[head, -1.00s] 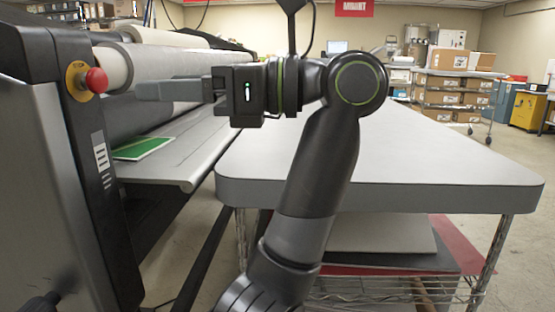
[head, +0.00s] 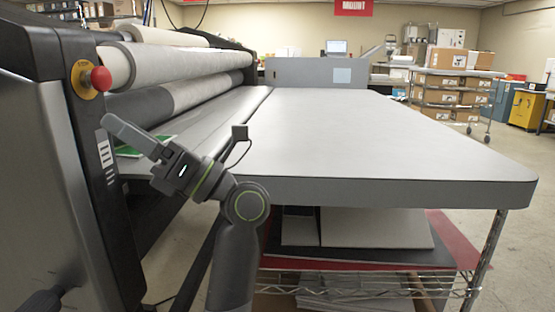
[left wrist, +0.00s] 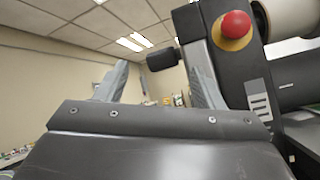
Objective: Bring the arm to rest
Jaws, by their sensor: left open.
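My left gripper (head: 133,136) is in front of the laminator's black end housing, left of the grey table's near corner. Its fingers point up and to the left, below the red stop button (head: 101,79). In the left wrist view my left gripper (left wrist: 155,90) shows two fingers spread apart with nothing between them. The red button (left wrist: 236,24) is beyond its right finger there. My right gripper is not in view.
The laminator (head: 70,150) stands at the left with its rollers (head: 185,65). A green sheet (head: 128,150) on its bed is partly hidden by my gripper. The grey table (head: 370,140) has a clear top. A wire shelf (head: 370,284) is below. Open floor lies at the right.

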